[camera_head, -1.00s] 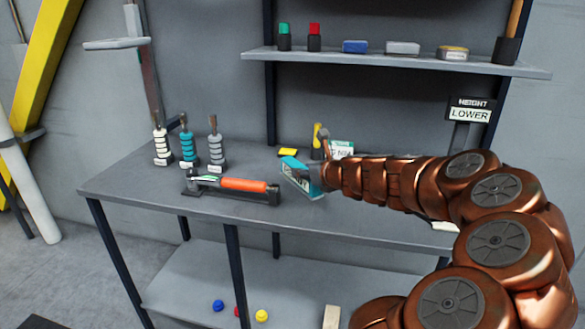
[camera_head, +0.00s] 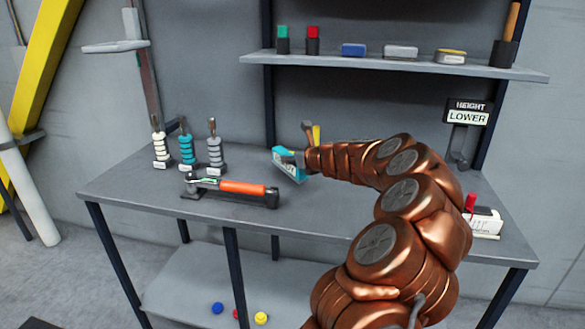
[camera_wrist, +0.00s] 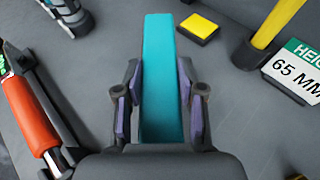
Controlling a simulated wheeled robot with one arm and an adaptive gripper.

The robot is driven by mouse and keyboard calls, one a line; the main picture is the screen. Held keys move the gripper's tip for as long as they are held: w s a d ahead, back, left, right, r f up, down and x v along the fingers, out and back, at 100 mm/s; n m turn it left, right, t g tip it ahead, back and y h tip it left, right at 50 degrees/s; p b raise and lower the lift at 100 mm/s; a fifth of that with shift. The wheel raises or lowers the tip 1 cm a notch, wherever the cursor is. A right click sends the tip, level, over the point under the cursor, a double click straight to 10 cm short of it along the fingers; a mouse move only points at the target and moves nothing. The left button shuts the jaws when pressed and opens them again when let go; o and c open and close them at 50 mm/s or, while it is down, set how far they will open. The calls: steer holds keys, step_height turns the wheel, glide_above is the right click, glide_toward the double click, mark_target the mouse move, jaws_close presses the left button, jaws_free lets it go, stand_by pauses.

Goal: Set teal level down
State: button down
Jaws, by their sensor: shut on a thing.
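The teal level (camera_head: 286,158) is over the back middle of the grey workbench (camera_head: 330,215), at the end of my copper arm. In the wrist view the teal level (camera_wrist: 161,75) is a long flat bar pointing away from me, between the two purple-padded fingers of my gripper (camera_wrist: 160,100). My gripper is shut on its near part. I cannot tell whether the level touches the bench top. My gripper's fingers are mostly hidden in the head view.
An orange-handled tool (camera_head: 243,187) lies left of the level. White (camera_head: 160,150), teal (camera_head: 187,150) and grey (camera_head: 215,153) ring stacks stand at the back left. A yellow block (camera_wrist: 198,28), a yellow post (camera_wrist: 272,22) and a 65 MM sign (camera_wrist: 293,72) stand close by.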

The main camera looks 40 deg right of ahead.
mark_target(292, 168)
steer(key=shift+f, duration=1.65)
steer(key=shift+a+f+b, duration=0.1)
steer(key=shift+f+b, duration=0.1)
steer(key=shift+b, duration=0.1)
steer(key=c, duration=0.7)
jaws_free()
steer(key=shift+r, duration=0.1)
steer(key=shift+s+r, duration=0.1)
steer(key=v, duration=1.2)
